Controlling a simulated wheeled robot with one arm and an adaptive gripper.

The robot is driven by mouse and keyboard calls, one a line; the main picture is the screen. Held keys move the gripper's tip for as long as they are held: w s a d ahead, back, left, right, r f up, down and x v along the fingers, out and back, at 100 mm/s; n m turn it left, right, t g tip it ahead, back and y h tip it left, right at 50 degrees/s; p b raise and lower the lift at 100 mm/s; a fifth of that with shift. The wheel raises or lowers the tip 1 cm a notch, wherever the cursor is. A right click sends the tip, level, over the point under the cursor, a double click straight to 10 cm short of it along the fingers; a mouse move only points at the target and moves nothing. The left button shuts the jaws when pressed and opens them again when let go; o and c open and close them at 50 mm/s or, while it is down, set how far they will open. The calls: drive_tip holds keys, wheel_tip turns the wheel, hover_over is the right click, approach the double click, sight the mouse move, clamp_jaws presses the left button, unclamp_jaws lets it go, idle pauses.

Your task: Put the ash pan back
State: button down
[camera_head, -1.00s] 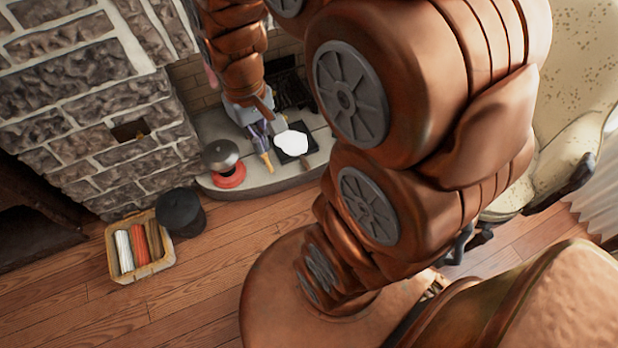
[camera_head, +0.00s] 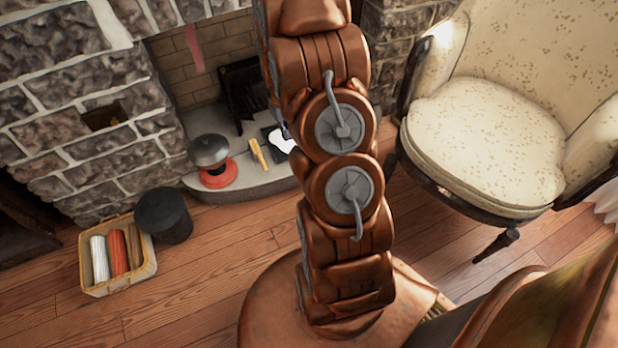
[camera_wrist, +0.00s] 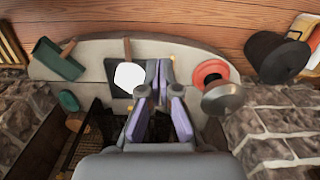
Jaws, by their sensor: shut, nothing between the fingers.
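The ash pan (camera_wrist: 120,90) is a flat dark square with a white heap of ash (camera_wrist: 129,76) and a brown handle (camera_wrist: 127,48). It lies on the pale stone hearth in the wrist view. In the head view, the ash pan (camera_head: 268,132) is partly hidden behind my arm. My gripper (camera_wrist: 160,72) has purple-grey fingers and is shut and empty. In the wrist view it appears just beside the pan, over its red-pot side; I cannot tell its height. My arm hides most of it in the head view.
The fireplace has a black grate (camera_head: 244,86). A dark bucket (camera_head: 163,215), a basket (camera_head: 118,283) and an armchair (camera_head: 490,130) stand nearby.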

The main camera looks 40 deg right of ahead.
drive_tip(key=d+f+b, duration=0.4)
drive_tip(key=f, duration=0.8)
drive_tip(key=s+d+f+b, duration=0.1)
drive_tip(key=d+f+b, duration=0.2)
drive_tip(key=f, duration=0.9)
drive_tip(key=d+f+b, duration=0.4)
drive_tip(key=f, duration=0.7)
drive_tip(key=w, duration=0.2)
drive_tip(key=w+d+b, duration=0.1)
drive_tip(key=shift+w+m, duration=0.35)
drive_tip(key=shift+m, duration=0.05)
drive_tip(key=shift+r, duration=0.1)
